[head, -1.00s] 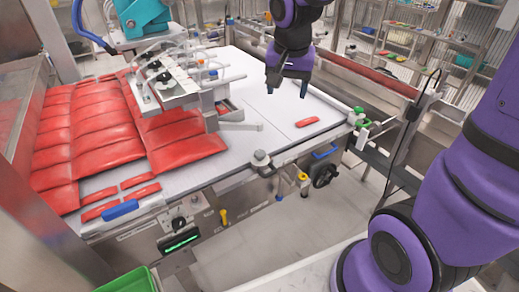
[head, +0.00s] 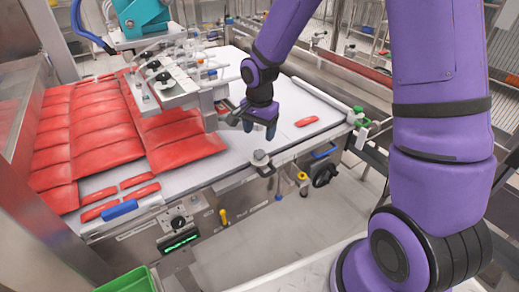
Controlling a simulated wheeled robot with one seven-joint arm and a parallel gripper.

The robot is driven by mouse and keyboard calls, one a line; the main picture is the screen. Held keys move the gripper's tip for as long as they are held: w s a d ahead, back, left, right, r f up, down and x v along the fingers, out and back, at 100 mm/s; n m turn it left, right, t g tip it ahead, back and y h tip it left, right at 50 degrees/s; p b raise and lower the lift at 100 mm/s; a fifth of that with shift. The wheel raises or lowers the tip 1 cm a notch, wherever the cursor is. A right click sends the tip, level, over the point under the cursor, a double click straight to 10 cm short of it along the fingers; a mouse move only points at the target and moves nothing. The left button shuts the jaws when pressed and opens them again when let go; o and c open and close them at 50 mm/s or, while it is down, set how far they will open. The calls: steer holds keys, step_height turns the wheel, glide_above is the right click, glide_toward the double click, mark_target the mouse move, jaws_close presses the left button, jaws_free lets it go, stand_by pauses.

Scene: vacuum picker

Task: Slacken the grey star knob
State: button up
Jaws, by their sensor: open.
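The grey star knob (head: 261,158) appears to be the grey knob on the near edge of the white table (head: 215,168); its lobes are too small to make out clearly. My gripper (head: 259,130) points down, open and empty, just behind and above this knob in the picture. Its fingertips look apart from the knob. The exact height of the fingers above the table is hard to tell.
The grey picker head (head: 168,88) and its bracket stand close left of my gripper. Red packs (head: 100,130) cover the table's left part. A single red pack (head: 306,121) lies to the right. A green knob (head: 360,113) and a black handwheel (head: 325,175) are at the right.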

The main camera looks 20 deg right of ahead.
mark_target(259, 152)
step_height(259, 152, down, 8)
steer(key=shift+r, duration=0.15)
stand_by(0.3)
steer(key=c, duration=0.9)
